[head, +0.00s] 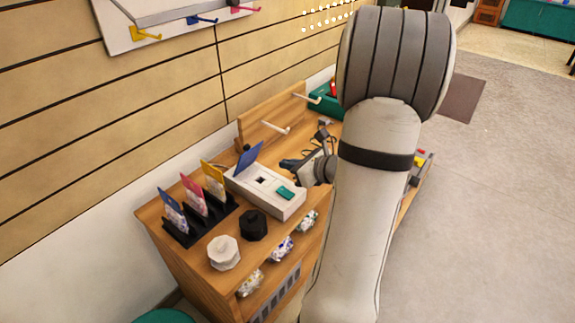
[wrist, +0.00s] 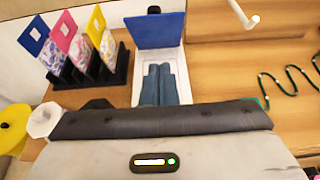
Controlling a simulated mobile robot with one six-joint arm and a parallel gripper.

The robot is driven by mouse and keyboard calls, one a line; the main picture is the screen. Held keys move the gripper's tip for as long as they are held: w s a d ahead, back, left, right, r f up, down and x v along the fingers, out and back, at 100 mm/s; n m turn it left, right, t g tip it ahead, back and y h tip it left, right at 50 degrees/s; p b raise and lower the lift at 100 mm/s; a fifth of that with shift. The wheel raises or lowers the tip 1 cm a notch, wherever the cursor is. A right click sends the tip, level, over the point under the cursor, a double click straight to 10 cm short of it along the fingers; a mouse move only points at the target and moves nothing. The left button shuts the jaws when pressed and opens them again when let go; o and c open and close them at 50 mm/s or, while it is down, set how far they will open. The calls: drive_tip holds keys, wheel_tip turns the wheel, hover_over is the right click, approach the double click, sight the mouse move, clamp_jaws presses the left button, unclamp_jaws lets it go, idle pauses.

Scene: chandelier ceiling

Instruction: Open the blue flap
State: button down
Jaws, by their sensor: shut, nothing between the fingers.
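The blue flap (head: 248,155) stands raised at the back end of a white box (head: 263,192) on the wooden table. In the wrist view the blue flap (wrist: 155,30) tilts up behind the pale box (wrist: 122,98), leaning away from my fingers. A small dark opening shows in the box top in the head view. My gripper (head: 290,164) is to the right of the box, with dark blue fingers. In the wrist view my gripper (wrist: 158,70) has its fingers together and empty, just in front of the flap. I cannot tell whether they touch it.
A green flap (head: 285,193) lies at the box's front end. A black rack (head: 203,222) with several coloured-topped packets stands to the left. A black knob (head: 253,225) and a white knob (head: 224,252) are in front. A wooden peg board (head: 270,133) stands behind.

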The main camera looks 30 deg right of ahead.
sight(253, 152)
drive_tip(key=b+x, duration=0.1)
drive_tip(key=x, duration=0.5)
drive_tip(key=shift+f, duration=0.15)
drive_tip(key=w, duration=0.1)
drive_tip(key=w+a+r, duration=0.1)
drive_tip(key=w, duration=0.1)
drive_tip(key=shift+a+r, duration=0.15)
drive_tip(key=shift+w+a+r, duration=0.1)
drive_tip(key=shift+w+r, duration=0.05)
drive_tip(key=shift+w, duration=0.35)
